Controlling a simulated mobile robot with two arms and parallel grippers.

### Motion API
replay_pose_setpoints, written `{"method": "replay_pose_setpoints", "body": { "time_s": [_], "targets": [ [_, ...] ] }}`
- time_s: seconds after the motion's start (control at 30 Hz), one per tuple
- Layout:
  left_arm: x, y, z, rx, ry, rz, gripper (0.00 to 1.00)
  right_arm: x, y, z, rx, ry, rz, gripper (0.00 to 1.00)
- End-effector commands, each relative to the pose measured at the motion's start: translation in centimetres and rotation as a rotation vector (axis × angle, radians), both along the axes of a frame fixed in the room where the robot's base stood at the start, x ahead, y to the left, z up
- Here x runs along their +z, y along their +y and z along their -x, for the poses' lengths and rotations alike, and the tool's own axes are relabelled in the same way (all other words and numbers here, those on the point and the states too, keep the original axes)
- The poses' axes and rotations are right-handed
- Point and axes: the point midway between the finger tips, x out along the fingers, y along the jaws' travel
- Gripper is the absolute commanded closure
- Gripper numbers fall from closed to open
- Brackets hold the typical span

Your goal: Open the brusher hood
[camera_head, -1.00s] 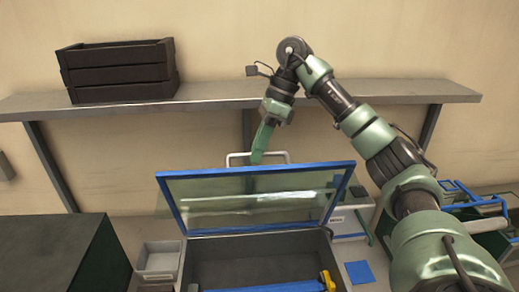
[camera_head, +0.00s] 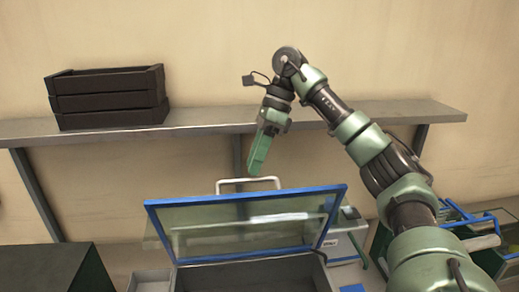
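The brusher hood (camera_head: 250,227) is a clear panel with a blue frame. It stands tilted up over the grey box of the brusher (camera_head: 250,276), whose inside shows below it. A white handle (camera_head: 235,181) sticks up behind the hood's top edge. My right gripper (camera_head: 256,170), with green fingers, points down just above the handle in the picture. Its fingers overlap in this view, so its opening and any contact with the handle cannot be judged. My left gripper is not in view.
Blue-rimmed baskets (camera_head: 490,225) are at right.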

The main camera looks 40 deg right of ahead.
Motion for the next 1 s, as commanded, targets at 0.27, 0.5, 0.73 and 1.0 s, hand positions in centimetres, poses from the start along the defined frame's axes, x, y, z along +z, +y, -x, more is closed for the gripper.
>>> {"method": "replay_pose_setpoints", "body": {
  "time_s": [0.27,0.5,0.73,1.0],
  "targets": [
    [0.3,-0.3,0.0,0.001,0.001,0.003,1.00,2.6,-1.3,0.0,-0.002,0.000,-0.001,0.66],
    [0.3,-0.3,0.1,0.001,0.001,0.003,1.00,3.1,-1.7,0.1,-0.001,0.002,-0.001,0.66],
    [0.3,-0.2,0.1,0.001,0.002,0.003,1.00,3.1,-1.7,0.1,-0.001,0.002,-0.001,0.66],
    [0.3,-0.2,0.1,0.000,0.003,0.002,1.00,3.1,-1.7,0.1,-0.001,0.002,-0.001,0.66]
  ]
}}
